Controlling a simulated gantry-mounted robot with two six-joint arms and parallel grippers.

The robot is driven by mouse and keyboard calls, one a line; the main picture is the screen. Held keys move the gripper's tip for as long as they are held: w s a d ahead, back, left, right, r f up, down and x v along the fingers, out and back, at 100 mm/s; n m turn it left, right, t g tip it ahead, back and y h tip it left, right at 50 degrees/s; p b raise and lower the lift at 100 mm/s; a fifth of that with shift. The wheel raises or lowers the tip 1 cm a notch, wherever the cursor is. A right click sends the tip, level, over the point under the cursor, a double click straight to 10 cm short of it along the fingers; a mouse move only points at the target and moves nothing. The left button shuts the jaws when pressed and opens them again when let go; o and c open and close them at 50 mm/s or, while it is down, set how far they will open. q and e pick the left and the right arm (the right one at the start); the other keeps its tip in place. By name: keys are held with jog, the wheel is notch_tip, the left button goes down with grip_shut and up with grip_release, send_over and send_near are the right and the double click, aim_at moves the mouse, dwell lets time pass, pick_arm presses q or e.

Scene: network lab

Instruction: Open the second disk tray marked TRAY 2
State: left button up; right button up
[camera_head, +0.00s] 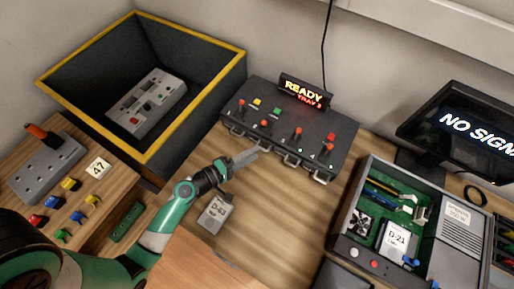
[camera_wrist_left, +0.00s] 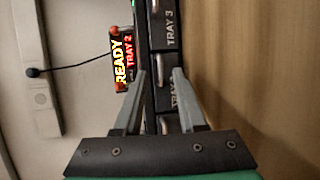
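The dark disk unit (camera_head: 290,125) stands on the desk against the wall, with several handled trays along its front. Its sign (camera_head: 303,92) reads READY, TRAY 2. In the left wrist view the TRAY 3 front (camera_wrist_left: 166,28) and the partly covered TRAY 2 front (camera_wrist_left: 173,90) show sideways; both look closed. My left gripper (camera_head: 250,156) is at the unit's front. In the left wrist view its two fingers (camera_wrist_left: 159,76) are apart, with a pale tray handle seen between the tips. Whether they touch it I cannot tell. My right gripper is not in view.
A disk marked D-23 (camera_head: 216,212) lies on the desk below my left gripper. An open case (camera_head: 465,240) with a D-21 disk stands at right, near a monitor (camera_head: 462,128). A yellow-rimmed bin (camera_head: 200,105) is left of the unit.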

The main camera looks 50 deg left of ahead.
pick_arm(q)
jog(key=shift+x, duration=1.3)
grip_shut()
dwell(0.4)
